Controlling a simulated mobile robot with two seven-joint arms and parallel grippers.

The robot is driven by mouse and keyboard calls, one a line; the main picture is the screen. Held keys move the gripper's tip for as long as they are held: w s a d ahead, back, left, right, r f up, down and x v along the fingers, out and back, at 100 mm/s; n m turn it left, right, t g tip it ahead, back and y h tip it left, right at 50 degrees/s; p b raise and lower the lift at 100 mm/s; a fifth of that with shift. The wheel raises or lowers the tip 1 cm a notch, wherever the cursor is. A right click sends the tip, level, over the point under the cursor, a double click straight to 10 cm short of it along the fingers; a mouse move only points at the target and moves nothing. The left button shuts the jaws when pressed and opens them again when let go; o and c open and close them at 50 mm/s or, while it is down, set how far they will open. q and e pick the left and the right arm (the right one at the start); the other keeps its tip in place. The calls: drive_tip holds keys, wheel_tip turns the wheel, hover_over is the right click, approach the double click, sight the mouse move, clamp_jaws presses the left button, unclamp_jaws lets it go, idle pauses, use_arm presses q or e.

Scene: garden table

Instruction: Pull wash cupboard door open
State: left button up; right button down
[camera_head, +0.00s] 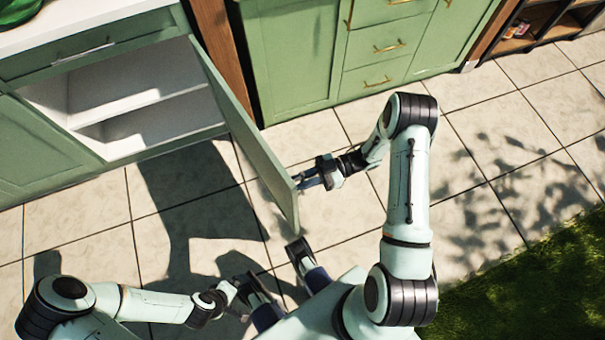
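The green wash cupboard door (249,140) stands swung wide open, sticking out from the cupboard front. The cupboard behind it (150,128) shows a white, empty interior with one shelf. My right gripper (306,181) is at the door's free edge, on its outer side. Its fingertips are at or very near the door. The door handle is not visible, and I cannot tell whether the fingers are closed on it. My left gripper (230,289) is low over the floor near my base, away from the door; its fingers are too small to read.
A green drawer (95,45) with a metal handle sits above the opening, under a white countertop (85,18). Green cabinets with brass handles (388,47) and a dark open shelf (530,30) stand to the right. Tiled floor is clear; grass (540,285) lies lower right.

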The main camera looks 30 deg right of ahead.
drive_tip(key=shift+s+f, duration=0.1)
drive_tip(key=c, duration=1.3)
unclamp_jaws()
drive_tip(key=shift+c, duration=0.2)
drive_tip(key=shift+d, duration=0.1)
drive_tip(key=v, duration=1.3)
drive_tip(key=shift+s+d, duration=0.1)
